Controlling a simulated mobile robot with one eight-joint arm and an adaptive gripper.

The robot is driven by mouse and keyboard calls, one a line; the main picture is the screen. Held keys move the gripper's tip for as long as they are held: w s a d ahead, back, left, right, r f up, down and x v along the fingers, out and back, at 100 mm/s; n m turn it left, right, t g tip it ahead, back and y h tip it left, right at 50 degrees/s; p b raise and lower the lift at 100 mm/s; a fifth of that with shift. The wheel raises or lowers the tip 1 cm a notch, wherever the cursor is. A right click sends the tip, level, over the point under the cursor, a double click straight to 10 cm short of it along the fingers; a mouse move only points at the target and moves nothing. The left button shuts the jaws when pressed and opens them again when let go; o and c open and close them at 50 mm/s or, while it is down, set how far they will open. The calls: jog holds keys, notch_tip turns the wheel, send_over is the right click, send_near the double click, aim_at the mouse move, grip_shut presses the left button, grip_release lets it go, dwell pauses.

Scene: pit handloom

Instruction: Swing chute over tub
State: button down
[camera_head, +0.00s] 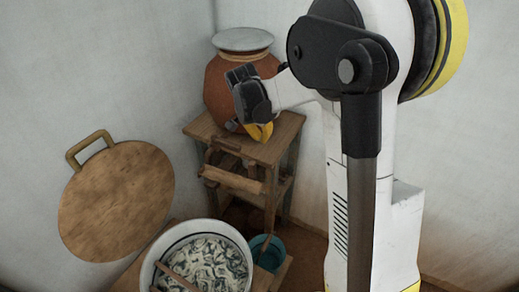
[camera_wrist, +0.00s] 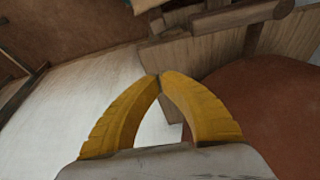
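A wooden piece that looks like the chute (camera_head: 232,179) sits at the front of the wooden stand, running crosswise below its top. The tub (camera_head: 196,223), a round pale-rimmed basin, stands lower, in front of the stand, with mottled grey-green contents and a stick in it. In the head view the chute is behind and above the tub, not over it. My gripper (camera_head: 262,132) is above the stand's top, in front of the clay pot. In the wrist view my gripper (camera_wrist: 159,75) has its yellow fingertips together with nothing visible between them. Wooden bars (camera_wrist: 240,16) lie beyond the fingertips.
A red clay pot (camera_head: 222,85) with a pale top stands on the wooden stand (camera_head: 200,125). A round wooden board with a handle (camera_head: 115,200) leans at left. A teal bucket (camera_head: 271,260) stands right of the tub. Pale walls close the corner behind.

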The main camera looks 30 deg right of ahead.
aim_at(261, 161)
jog(key=b+x, duration=0.3)
jog(key=x, duration=0.7)
jog(key=a, duration=0.1)
jog(key=s+a, duration=0.1)
jog(key=s+a+b, duration=0.1)
jog(key=shift+r, duration=0.3)
jog(key=shift+a, duration=0.2)
jog(key=shift+s, duration=0.1)
